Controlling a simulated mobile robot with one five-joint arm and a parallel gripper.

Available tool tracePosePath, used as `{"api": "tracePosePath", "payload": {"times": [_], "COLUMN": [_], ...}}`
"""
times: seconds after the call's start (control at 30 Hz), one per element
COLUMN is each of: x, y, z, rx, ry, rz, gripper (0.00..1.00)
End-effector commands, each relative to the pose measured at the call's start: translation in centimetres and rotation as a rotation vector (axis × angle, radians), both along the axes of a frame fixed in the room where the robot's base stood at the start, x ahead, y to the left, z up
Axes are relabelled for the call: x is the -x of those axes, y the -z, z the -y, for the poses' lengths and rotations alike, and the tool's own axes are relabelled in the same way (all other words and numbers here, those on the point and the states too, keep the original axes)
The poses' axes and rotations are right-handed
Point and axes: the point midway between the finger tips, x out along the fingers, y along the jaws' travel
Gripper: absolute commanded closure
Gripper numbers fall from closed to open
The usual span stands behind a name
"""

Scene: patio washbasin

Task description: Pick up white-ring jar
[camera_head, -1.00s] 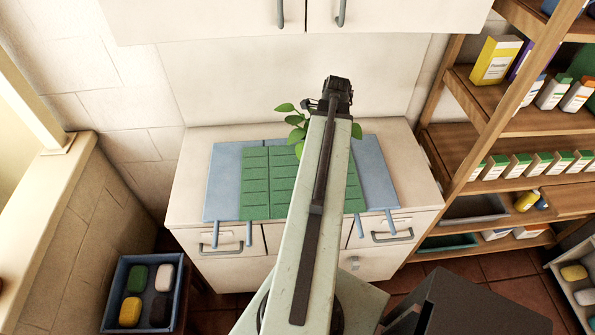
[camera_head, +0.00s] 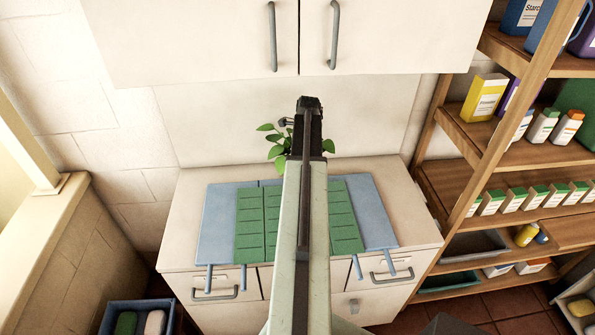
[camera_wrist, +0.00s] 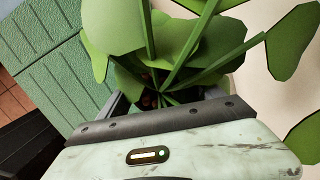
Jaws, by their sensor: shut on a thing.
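A leafy green plant (camera_head: 273,140) shows around the end of my arm in the head view, in front of the back panel. In the wrist view, its leaves and stems (camera_wrist: 180,60) rise from a dark opening between my gripper's fingers. My gripper (camera_wrist: 165,97) is shut on the plant's jar, mostly hidden behind my wrist housing. No white ring can be made out. In the head view, my gripper (camera_head: 308,105) is seen from behind, with its fingers hidden.
The counter (camera_head: 410,215) carries a ribbed green mat (camera_head: 250,222) and blue boards (camera_head: 368,212). A cabinet (camera_head: 390,40) hangs above. A wooden shelf (camera_head: 470,140) with bottles and boxes stands at right. A blue tray with soaps (camera_head: 110,318) is at lower left.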

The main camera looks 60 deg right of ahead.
Motion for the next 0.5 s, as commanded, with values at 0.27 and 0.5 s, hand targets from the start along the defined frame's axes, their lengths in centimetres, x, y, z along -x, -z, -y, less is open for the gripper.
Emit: {"api": "tracePosePath", "payload": {"times": [0.27, 0.5], "x": [-0.4, -0.4], "y": [4.1, 3.6], "z": [0.3, 0.2], "rx": [0.000, 0.000], "ry": [-0.001, -0.001], "rz": [0.000, -0.001], "gripper": [0.88, 0.08]}}
